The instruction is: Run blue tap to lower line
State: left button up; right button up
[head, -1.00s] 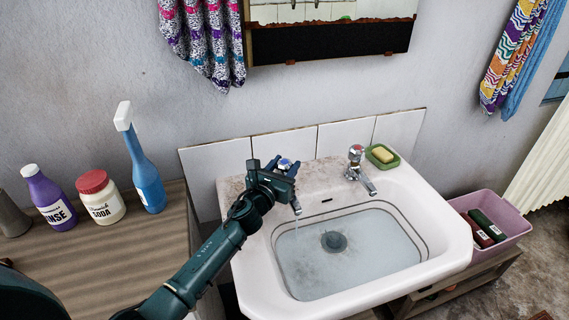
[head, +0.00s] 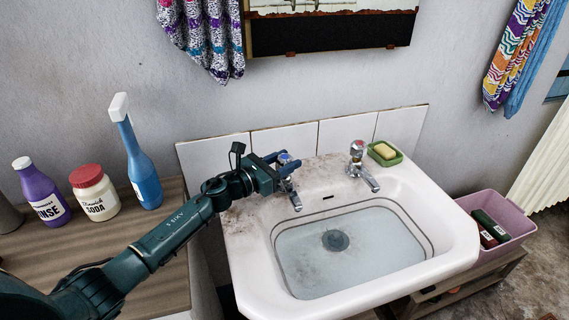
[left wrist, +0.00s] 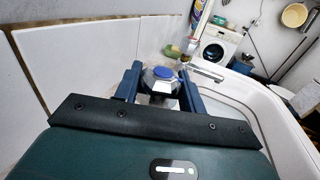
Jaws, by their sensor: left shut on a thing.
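The blue tap (head: 295,199) stands at the back left of the white basin (head: 232,262). My left gripper (head: 284,164) is shut on its knob; the left wrist view shows the blue cap (left wrist: 163,72) between the two fingers (left wrist: 160,84). No stream shows under its spout. Clear water (head: 375,250) stands in the basin over the dark drain (head: 335,240). Dark lines (head: 405,212) run around the basin wall; the water's edge looks close to the lower one, but I cannot tell exactly. My right gripper is out of view.
A second tap (head: 362,170) and a green soap dish (head: 385,153) with yellow soap sit right of the blue tap. A pink tub (head: 510,222) is at right.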

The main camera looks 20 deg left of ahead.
pick_arm(q)
jog(key=o, duration=1)
jog(key=b+v, duration=0.1)
jog(key=v, duration=1.1)
jog(key=shift+s+a+f+b, duration=0.1)
jog(key=shift+s+a+b, duration=0.05)
jog(key=shift+b, duration=0.15)
jog(key=shift+s+a, duration=0.2)
jog(key=shift+s, duration=0.1)
